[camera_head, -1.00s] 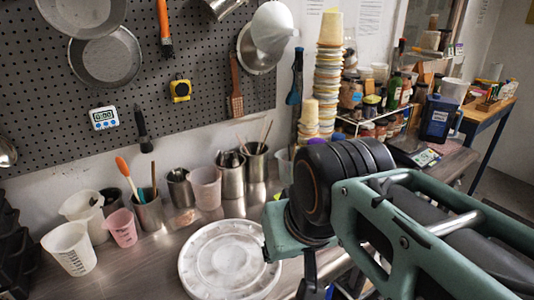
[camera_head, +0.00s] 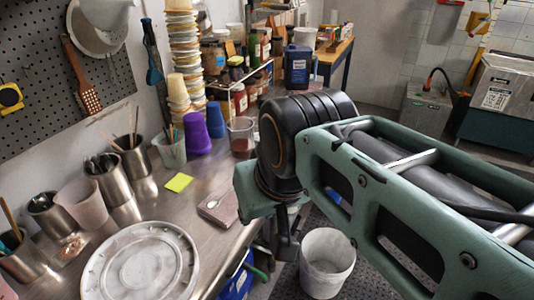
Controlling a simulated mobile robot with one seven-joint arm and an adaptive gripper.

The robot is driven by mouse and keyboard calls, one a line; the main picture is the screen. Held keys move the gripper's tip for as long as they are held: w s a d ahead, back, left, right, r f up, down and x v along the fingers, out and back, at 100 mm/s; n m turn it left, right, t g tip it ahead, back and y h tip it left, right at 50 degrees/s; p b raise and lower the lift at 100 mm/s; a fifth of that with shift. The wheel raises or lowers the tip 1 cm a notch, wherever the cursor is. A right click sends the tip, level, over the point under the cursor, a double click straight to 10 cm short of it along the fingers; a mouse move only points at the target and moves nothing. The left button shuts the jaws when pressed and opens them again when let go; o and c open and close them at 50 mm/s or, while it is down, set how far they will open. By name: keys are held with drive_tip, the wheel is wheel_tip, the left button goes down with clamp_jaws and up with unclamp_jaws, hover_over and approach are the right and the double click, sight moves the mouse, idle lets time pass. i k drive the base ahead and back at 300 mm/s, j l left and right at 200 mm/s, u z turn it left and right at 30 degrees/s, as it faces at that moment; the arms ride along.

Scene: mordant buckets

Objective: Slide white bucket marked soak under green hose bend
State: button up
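A white bucket (camera_head: 327,265) stands upright on the floor at the bottom of the view, beyond the bench's right edge. My arm partly covers its upper side, and no soak marking can be read on it. A small piece of green (camera_head: 260,272) shows low beside the bench, left of the bucket; I cannot tell whether it is the hose, and no clear hose bend shows. The dark end piece of my arm, where my gripper (camera_head: 286,240) seems to be, hangs above and left of the bucket. Its fingers cannot be made out.
The steel bench (camera_head: 150,205) on the left holds a round white lid (camera_head: 140,265), metal cups, purple cups (camera_head: 197,132) and stacked tubs. A blue container (camera_head: 236,284) is low beside the bench. A dark mat (camera_head: 385,265) lies around the bucket. A grey machine (camera_head: 500,95) stands far right.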

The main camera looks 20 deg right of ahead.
sight(328, 258)
drive_tip(key=z, duration=1.35)
drive_tip(key=i+l+z, duration=0.2)
drive_tip(key=l, duration=0.2)
drive_tip(key=i+l+z, duration=0.2)
drive_tip(key=l, duration=0.2)
drive_tip(key=i+l+z, duration=0.2)
drive_tip(key=l, duration=0.2)
drive_tip(key=i+l+z, duration=0.6)
drive_tip(key=i+u, duration=0.4)
drive_tip(key=i+l+u, duration=0.35)
drive_tip(key=i, duration=0.15)
drive_tip(key=i+u, duration=0.2)
drive_tip(key=u, duration=0.25)
drive_tip(key=i+u, duration=0.2)
drive_tip(key=u, duration=0.25)
drive_tip(key=i+l+u, duration=0.1)
drive_tip(key=u, duration=0.35)
drive_tip(key=i+l+u, duration=0.2)
drive_tip(key=u, duration=0.25)
drive_tip(key=i+l+u, duration=0.15)
drive_tip(key=u, duration=0.3)
